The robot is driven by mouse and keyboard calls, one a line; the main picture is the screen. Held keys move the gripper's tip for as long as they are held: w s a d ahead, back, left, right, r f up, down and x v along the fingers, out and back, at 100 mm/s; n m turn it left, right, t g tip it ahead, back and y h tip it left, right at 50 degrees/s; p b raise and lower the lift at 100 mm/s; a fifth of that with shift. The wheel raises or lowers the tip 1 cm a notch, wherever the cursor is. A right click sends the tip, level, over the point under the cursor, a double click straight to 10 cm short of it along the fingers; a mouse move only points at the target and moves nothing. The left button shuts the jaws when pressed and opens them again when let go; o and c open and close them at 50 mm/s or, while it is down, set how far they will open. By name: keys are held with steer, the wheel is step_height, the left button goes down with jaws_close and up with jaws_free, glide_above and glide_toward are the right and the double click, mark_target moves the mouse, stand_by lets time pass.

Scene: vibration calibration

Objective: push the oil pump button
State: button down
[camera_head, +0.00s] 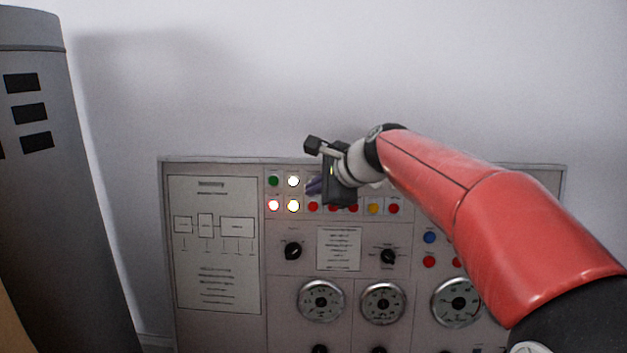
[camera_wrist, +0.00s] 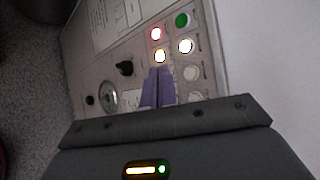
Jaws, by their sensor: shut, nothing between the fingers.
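The control panel (camera_head: 215,295) stands against the wall and carries rows of small round buttons. I cannot read which one is the oil pump button. Contact cannot be told.
More red and yellow buttons (camera_head: 373,208) run to the right, partly behind my gripper. Below are black knobs (camera_head: 292,251) and round gauges (camera_head: 321,301). A grey cabinet (camera_head: 60,200) stands at the left. The wall above the panel is clear.

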steer(key=shift+w+f+p, duration=0.25)
steer(key=shift+w+p, duration=0.25)
steer(key=shift+w, duration=0.8)
steer(key=shift+w+f+p, duration=0.25)
steer(key=shift+w+p, duration=0.25)
steer(key=shift+w, duration=0.75)
steer(key=shift+w+f+p, duration=0.1)
steer(key=shift+w+p, duration=0.3)
steer(key=shift+w+d+p, duration=0.1)
steer(key=shift+w+p, duration=0.2)
steer(key=shift+w, duration=0.1)
stand_by(0.6)
steer(key=shift+s, duration=0.15)
steer(key=shift+s+b, duration=0.3)
steer(key=shift+s, duration=0.35)
steer(key=shift+s+r+b, duration=0.2)
steer(key=shift+s+b, duration=0.05)
steer(key=shift+s, duration=0.6)
steer(key=shift+s+r+b, duration=0.2)
steer(key=shift+s+b, duration=0.1)
steer(key=shift+s, duration=0.5)
steer(key=shift+s+r+b, duration=0.2)
steer(key=shift+s+b, duration=0.05)
steer(key=shift+s, duration=0.6)
